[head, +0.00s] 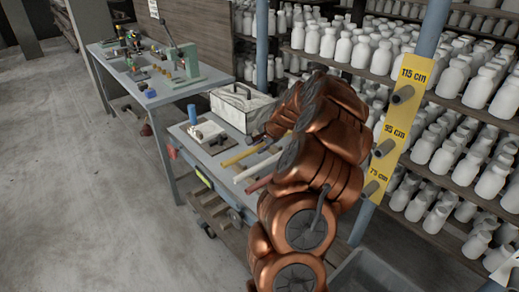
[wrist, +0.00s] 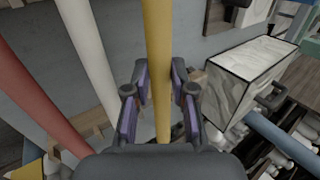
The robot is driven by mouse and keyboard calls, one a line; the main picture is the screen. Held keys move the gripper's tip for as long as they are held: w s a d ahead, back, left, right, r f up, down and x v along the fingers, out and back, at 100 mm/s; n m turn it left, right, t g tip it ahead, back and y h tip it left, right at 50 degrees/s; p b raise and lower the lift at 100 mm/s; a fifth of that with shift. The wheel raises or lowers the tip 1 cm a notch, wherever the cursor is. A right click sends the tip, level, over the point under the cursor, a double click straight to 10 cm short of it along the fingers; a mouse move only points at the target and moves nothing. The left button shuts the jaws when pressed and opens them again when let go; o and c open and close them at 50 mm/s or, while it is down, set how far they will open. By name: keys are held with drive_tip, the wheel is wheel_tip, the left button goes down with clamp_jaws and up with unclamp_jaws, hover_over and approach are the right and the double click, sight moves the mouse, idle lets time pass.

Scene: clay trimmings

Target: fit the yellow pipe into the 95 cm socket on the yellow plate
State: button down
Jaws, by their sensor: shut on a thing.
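The yellow pipe (wrist: 157,40) runs between the fingers of my gripper (wrist: 159,100) in the wrist view, and the gripper is shut on it. In the head view the yellow pipe (head: 240,157) shows over the workbench, left of my arm, which hides most of the gripper. The yellow plate (head: 396,120) is fixed to a blue post on the right, with sockets labelled 115, 95 and 75 cm. The 95 cm socket (head: 384,148) is the middle one, a grey stub apart from the pipe. The part of the plate behind my arm is hidden.
A white pipe (wrist: 90,50) and a red pipe (wrist: 42,88) lie beside the yellow one. A marbled white box (head: 240,107) and a blue cylinder (head: 192,113) stand on the workbench (head: 213,187). Shelves of white bottles stand behind the post. Floor on the left is clear.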

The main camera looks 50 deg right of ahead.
drive_tip(key=shift+w+d, duration=0.45)
drive_tip(key=shift+w, duration=0.15)
drive_tip(key=shift+f+p, duration=0.85)
drive_tip(key=shift+f, duration=0.75)
drive_tip(key=shift+f, duration=0.2)
drive_tip(key=c, duration=1)
unclamp_jaws()
drive_tip(key=shift+b+v, duration=1.3)
drive_tip(key=shift+v, duration=2.55)
